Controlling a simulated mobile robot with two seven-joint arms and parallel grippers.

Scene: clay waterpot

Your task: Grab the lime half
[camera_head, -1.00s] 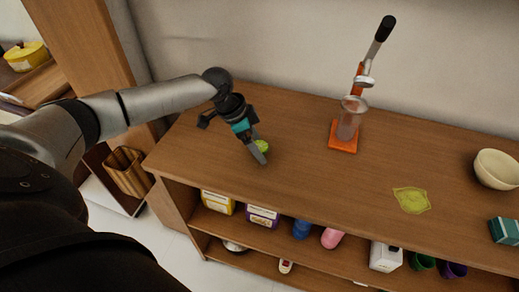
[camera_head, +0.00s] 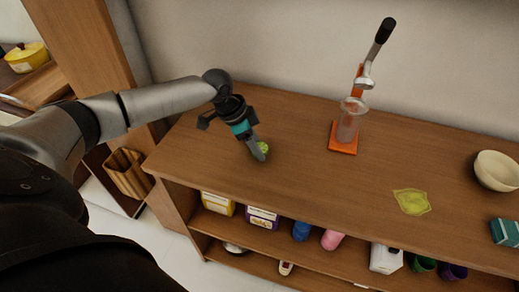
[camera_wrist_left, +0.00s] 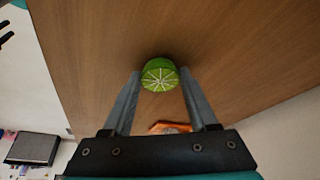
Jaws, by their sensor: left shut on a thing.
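The green lime half (camera_head: 263,149) is at the left part of the wooden counter. In the left wrist view the lime half (camera_wrist_left: 159,76) shows its pale, segmented cut face toward the camera, between the two fingertips. My left gripper (camera_head: 257,153) is shut on it, with the fingers pointing down close to the counter top. The left gripper (camera_wrist_left: 160,74) has one finger on each side of the lime. In the head view a finger partly hides the lime. My right gripper is not in view.
An orange-based press (camera_head: 343,138) with a glass stands at the back of the counter (camera_head: 300,180). A flat yellow-green cloth-like piece (camera_head: 412,201), a cream bowl (camera_head: 496,170) and a teal box (camera_head: 505,231) are to the right. Shelves below hold several containers.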

